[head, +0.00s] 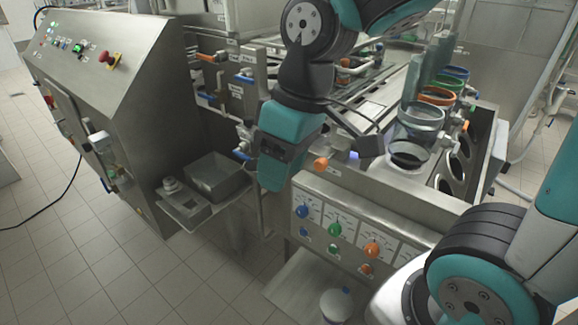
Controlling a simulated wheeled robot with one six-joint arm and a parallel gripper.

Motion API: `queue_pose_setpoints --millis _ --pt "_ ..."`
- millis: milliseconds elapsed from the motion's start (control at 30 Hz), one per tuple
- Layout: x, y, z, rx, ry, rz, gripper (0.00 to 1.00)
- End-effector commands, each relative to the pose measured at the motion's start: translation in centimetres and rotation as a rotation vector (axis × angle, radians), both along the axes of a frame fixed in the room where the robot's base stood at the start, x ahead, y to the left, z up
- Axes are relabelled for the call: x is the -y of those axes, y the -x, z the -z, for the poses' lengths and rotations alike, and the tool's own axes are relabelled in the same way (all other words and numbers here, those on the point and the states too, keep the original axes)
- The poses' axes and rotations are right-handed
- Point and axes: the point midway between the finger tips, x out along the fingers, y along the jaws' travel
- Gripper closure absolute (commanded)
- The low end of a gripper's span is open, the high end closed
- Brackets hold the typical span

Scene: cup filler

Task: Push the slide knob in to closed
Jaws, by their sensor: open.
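An orange round knob (320,163) sticks out at the near left corner of the steel filler machine (385,200). It may be the slide knob, but I cannot tell for sure, nor how far out it stands. My gripper (352,148) is open, just above and beside this knob, below the teal wrist. One dark finger shows to the right of the knob. The rest of the gripper is hidden behind my wrist. I cannot tell whether it touches the knob.
Blue (302,211), green (334,229) and orange (371,249) knobs line the front panel. Ringed cup holders (423,115) stand on the right. A steel control cabinet (115,65) and an open grey box (217,176) are on the left.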

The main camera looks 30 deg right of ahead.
Motion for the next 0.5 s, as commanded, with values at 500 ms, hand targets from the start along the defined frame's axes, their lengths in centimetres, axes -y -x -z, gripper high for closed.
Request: queue_pose_setpoints --millis 500 --pt "18.9 -14.9 -1.7 -0.076 0.253 0.203 0.52"
